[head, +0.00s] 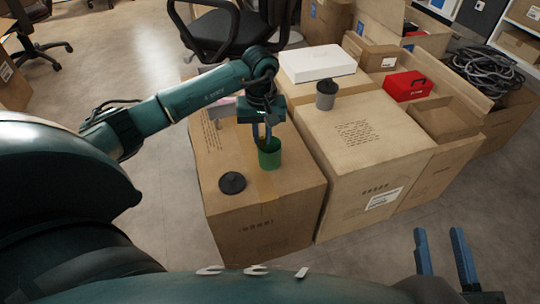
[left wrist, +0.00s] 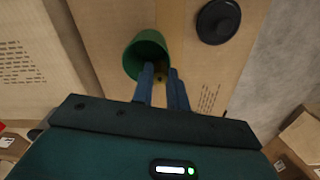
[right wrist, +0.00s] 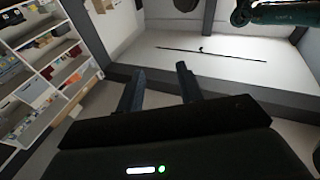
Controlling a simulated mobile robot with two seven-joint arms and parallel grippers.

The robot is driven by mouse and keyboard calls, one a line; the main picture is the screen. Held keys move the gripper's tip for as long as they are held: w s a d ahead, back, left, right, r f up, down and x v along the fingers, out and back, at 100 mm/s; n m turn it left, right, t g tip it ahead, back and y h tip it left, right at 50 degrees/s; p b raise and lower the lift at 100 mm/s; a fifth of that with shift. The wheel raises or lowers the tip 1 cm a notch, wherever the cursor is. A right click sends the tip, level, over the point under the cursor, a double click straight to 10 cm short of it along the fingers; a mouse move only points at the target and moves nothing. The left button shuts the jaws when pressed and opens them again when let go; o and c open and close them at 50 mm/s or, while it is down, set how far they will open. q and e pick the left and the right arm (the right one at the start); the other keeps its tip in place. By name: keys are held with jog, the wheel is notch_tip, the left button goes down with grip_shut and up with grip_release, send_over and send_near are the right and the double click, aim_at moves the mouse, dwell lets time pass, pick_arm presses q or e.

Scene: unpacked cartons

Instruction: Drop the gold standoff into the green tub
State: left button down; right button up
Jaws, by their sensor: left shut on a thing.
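The green tub (head: 270,158) stands open on the nearest carton. My left gripper (head: 262,138) points down at the tub, its fingertips at the rim. In the left wrist view the fingertips (left wrist: 161,76) overlap the mouth of the tub (left wrist: 143,50). My left gripper is shut on the gold standoff (left wrist: 160,78), a small dark golden bit between the fingertips. The standoff is mostly hidden by the fingers and cannot be made out in the head view. My right gripper (head: 443,242) is open and empty, away from the cartons; its spread fingers show in the right wrist view (right wrist: 160,82).
A round black lid (head: 232,183) lies near the tub on the same carton (head: 262,222). A red toolbox (head: 408,86) and coiled cables (head: 490,70) are farther right.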

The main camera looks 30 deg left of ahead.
pick_arm(q)
jog(key=c, duration=1.3)
grip_release()
notch_tip(320, 180, up, 4)
jog(key=shift+r+p, duration=0.25)
jog(key=shift+p, duration=0.6)
notch_tip(320, 180, up, 9)
jog(key=p, duration=0.2)
jog(key=shift+f, duration=0.15)
pick_arm(e)
jog(key=shift+s+d+f+n+g+h, duration=0.3)
jog(key=shift+d+n, duration=0.1)
jog(key=shift+n, duration=0.1)
jog(key=shift+w+r, duration=0.1)
jog(key=shift+r, duration=0.05)
